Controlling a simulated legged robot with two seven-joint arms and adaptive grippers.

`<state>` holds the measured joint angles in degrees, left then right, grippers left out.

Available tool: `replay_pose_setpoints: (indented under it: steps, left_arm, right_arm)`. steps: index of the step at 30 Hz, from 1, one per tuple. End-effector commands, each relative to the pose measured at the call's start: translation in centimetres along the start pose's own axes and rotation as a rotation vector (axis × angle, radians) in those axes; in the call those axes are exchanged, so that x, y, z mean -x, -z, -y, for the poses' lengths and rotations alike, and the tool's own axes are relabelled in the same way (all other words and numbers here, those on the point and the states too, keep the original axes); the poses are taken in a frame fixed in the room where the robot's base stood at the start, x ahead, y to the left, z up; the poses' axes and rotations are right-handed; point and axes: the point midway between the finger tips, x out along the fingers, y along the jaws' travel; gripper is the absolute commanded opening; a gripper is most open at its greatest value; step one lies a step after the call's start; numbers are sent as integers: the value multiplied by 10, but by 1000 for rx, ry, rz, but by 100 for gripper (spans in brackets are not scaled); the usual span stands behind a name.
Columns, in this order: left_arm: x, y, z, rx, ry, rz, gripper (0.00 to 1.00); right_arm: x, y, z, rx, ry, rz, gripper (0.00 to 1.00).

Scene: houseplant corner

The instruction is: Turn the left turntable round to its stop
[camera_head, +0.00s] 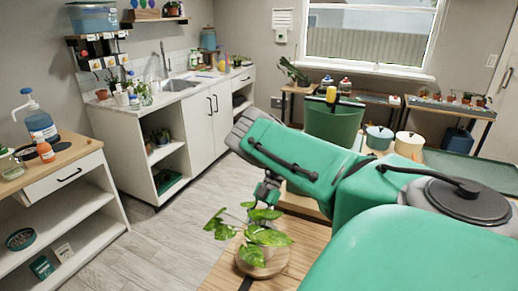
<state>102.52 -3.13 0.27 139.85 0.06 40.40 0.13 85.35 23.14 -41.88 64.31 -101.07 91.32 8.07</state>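A leafy green plant (255,228) stands on the wooden table (215,275) at the bottom centre. A round, pale wooden piece (262,270) shows under its leaves. I cannot tell whether this is the left turntable or a pot on it. My green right arm comes in from the right and crosses above the table. Its dark gripper (267,190) points down just behind and above the plant's leaves. The fingertips are partly hidden by leaves, so its opening and any contact are unclear. My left gripper is out of view. My arm hides much of the table's right side.
A green bin (333,120) stands behind my arm, with teal (379,137) and cream (408,143) pots to its right. A white shelf unit (70,215) stands at the left and a sink counter (175,92) behind. Floor (165,235) between them and the table is clear.

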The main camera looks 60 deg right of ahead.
Motion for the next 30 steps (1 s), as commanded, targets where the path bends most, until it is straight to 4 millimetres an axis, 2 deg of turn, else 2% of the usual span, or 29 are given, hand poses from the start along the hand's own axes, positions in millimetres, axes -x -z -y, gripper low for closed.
replay_pose_setpoints:
  steps: [1,6,30]
  left_arm:
    - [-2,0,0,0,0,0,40]
    - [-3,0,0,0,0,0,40]
    - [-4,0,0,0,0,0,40]
  right_arm:
    - [-10,-2,4,2,28,0,0]
    - [-13,1,1,10,37,-1,0]
    - [-18,7,-4,10,37,0,0]
